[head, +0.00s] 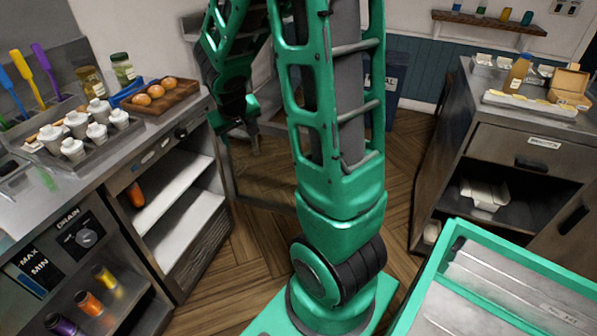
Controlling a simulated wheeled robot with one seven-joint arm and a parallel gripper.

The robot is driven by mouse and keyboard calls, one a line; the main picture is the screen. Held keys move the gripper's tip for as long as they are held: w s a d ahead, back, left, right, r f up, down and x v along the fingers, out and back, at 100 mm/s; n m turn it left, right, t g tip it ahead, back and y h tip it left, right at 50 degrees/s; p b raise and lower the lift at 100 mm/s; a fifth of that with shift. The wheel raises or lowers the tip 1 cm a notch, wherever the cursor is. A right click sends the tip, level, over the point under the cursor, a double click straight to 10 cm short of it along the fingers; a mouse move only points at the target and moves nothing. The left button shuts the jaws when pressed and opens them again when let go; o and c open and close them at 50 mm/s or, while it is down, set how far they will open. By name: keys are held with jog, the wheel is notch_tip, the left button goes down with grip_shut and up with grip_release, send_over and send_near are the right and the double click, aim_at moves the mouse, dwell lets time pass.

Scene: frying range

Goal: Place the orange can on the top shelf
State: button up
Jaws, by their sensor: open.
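An orange can (89,303) lies in the lower left compartment under the counter, between a purple can (62,325) and a yellow can (105,279). Another orange object (136,194) is at the left end of the top shelf (172,197) in the open cabinet to the right; its shape is partly hidden. A lower shelf (187,232) below it looks empty. My gripper (252,140) hangs right of this cabinet, near the counter's corner, apart from the cans. It is open, with nothing visible between its fingers, which are small and dark here.
The left counter holds a tray of white-capped bottles (97,131), jars (123,69) and a wooden tray (178,97) with round brown items. A right counter (520,118) bears a bottle and boxes. A wall shelf (488,22) holds small cups. Wood floor (245,255) is clear before the cabinet.

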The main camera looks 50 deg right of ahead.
jog(key=s+a+r+m+g+y, duration=0.1)
jog(key=s+a+r, duration=0.1)
jog(key=s, duration=0.7)
jog(key=s+a+r+g+y, duration=0.2)
jog(key=s+a, duration=0.1)
jog(key=s, duration=0.7)
jog(key=s+a+r+m+g+y, duration=0.1)
jog(key=s+a+r, duration=0.1)
jog(key=s, duration=0.8)
jog(key=shift+a+r+m+g, duration=0.2)
jog(key=shift+r+m+g, duration=0.1)
jog(key=shift+g, duration=0.1)
